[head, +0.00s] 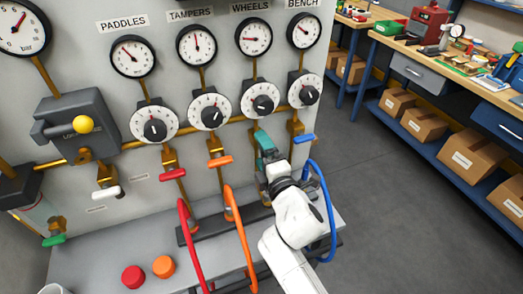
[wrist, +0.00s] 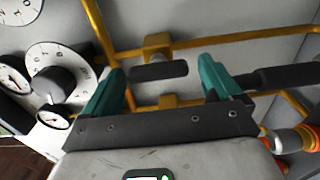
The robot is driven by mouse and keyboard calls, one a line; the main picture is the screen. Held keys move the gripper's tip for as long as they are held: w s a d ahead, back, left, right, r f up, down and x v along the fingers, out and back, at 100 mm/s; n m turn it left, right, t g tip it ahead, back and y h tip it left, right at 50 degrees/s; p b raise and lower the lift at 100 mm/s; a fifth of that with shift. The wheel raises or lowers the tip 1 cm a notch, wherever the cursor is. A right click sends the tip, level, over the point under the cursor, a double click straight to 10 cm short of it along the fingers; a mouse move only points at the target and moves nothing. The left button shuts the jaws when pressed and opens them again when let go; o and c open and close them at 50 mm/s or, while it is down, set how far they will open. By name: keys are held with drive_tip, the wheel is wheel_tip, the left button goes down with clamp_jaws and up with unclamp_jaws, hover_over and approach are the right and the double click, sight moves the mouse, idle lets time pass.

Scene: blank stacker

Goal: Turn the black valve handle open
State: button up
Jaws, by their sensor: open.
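The black valve handle (wrist: 160,72) is a short dark rounded bar on a brass valve body (wrist: 158,45) in the wrist view. It lies lengthwise across the gap between the teal fingers of my gripper (wrist: 162,66), with gaps to both fingers visible. The fingers are open; how far the handle is from them in depth is hard to tell. In the head view my gripper (head: 266,149) is at the valve under the WHEELS gauge (head: 254,37) and hides the handle.
Neighbouring handles are orange (head: 220,161) on the left and blue (head: 303,139) on the right. Red (head: 189,240), orange (head: 240,235) and blue (head: 329,205) hoses loop nearby. A dark bar or hose (wrist: 285,78) runs beside the right finger. The floor (head: 400,220) at right is clear.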

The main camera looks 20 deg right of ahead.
drive_tip(key=s, duration=0.9)
drive_tip(key=shift+s, duration=0.4)
